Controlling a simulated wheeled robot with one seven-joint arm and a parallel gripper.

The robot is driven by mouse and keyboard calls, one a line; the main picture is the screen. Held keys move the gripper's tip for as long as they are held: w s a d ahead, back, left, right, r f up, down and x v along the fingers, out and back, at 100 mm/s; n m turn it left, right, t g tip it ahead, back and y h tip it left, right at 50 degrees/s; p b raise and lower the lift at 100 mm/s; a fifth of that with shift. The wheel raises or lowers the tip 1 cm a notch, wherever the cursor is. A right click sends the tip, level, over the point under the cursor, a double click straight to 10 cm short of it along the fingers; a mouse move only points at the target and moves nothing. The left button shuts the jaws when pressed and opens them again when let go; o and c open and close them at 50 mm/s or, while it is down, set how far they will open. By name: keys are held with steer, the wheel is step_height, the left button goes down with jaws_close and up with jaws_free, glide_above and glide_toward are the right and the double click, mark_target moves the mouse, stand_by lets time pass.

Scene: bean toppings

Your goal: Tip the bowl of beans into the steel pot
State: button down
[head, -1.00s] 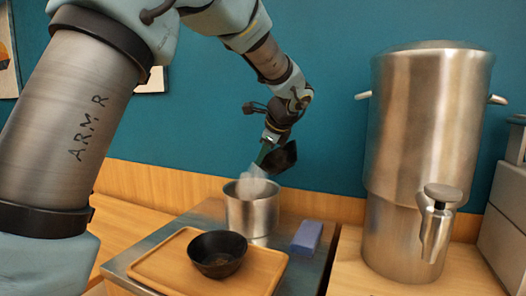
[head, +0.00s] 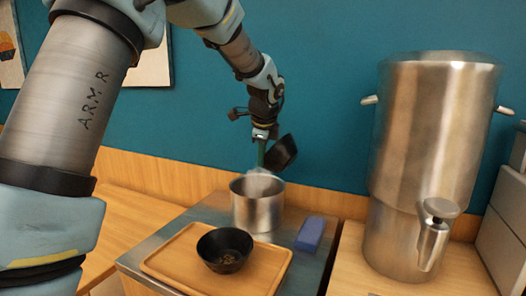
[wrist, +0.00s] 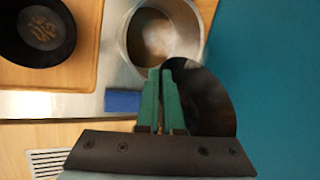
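My gripper (head: 262,163) is above the back of the steel pot (head: 257,208), pointing down. Its green fingers (wrist: 160,78) are shut on the rim of a black bowl (head: 281,153). This bowl is steeply tilted, nearly on edge, to the right of the fingers; the wrist view also shows it (wrist: 208,100). I see no beans in the part of it that shows. The pot stands upright and open, with pale steam over its mouth. In the wrist view the pot (wrist: 196,62) has a blurred brownish bottom. A second black bowl (head: 224,250) with some brown beans sits on a wooden tray.
The wooden tray (head: 175,264) lies in front of the pot on a steel surface (head: 190,222). A blue block (head: 310,234) lies right of the pot. A large steel urn with a tap (head: 425,150) stands at the right. The teal wall is close behind.

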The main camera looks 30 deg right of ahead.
steer(key=shift+w+a+g+h+p, duration=0.3)
steer(key=shift+w+g+p, duration=0.1)
steer(key=shift+p, duration=0.85)
steer(key=shift+w+a+f+p, duration=0.1)
steer(key=shift+p, duration=0.45)
steer(key=shift+w+a+f+n+g+h+p, duration=0.2)
steer(key=shift+w+n+g+h+p, duration=0.15)
steer(key=shift+g+p, duration=0.45)
steer(key=shift+w+a+f+n+g+h+p, duration=0.3)
steer(key=shift+w+a+f+g+h+p, duration=0.5)
steer(key=shift+g+h, duration=0.4)
steer(key=shift+w+a+f+n+g+h+p, duration=0.25)
steer(key=shift+w+a+f+g+h+p, duration=0.3)
steer(key=shift+w+f+g+h, duration=0.6)
steer(key=shift+s+r, duration=0.1)
steer(key=shift+r, duration=0.15)
